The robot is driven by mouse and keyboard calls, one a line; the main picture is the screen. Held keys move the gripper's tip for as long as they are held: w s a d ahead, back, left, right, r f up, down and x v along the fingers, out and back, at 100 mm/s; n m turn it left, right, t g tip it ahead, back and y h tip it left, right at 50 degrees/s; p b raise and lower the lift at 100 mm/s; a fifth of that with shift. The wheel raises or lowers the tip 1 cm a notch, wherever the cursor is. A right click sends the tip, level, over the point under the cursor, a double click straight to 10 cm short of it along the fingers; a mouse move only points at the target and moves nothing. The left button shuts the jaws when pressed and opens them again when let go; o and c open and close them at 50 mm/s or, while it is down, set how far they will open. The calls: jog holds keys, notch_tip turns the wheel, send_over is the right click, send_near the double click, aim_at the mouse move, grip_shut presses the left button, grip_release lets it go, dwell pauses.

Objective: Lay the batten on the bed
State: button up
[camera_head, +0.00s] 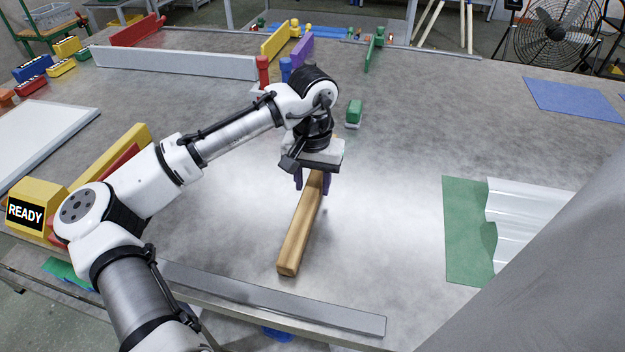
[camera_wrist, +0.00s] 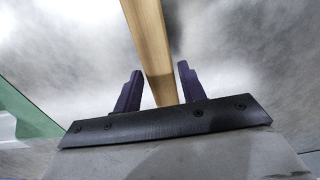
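The batten (camera_head: 301,232) is a long wooden bar in the middle of the grey table, with its near end toward the front edge. In the wrist view the batten (camera_wrist: 150,45) runs up between my two purple fingers. My gripper (camera_head: 312,184) points down over the batten's far part, with one finger on each side. In the wrist view my gripper (camera_wrist: 158,82) is open, with a gap between each finger and the wood. At the right a pale corrugated sheet (camera_head: 515,215) lies beside a green panel (camera_head: 463,230) with a wavy edge; I cannot tell which is the bed.
A small green block (camera_head: 353,112) stands beyond my gripper. A grey strip (camera_head: 280,300) runs along the front edge. A yellow box reading READY (camera_head: 25,208) is at the left. A blue sheet (camera_head: 572,98) lies at the back right. The table between batten and green panel is clear.

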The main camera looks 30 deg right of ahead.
jog(key=o, duration=0.3)
jog(key=shift+r, duration=0.1)
notch_tip(320, 180, up, 14)
dwell(0.4)
dwell(0.4)
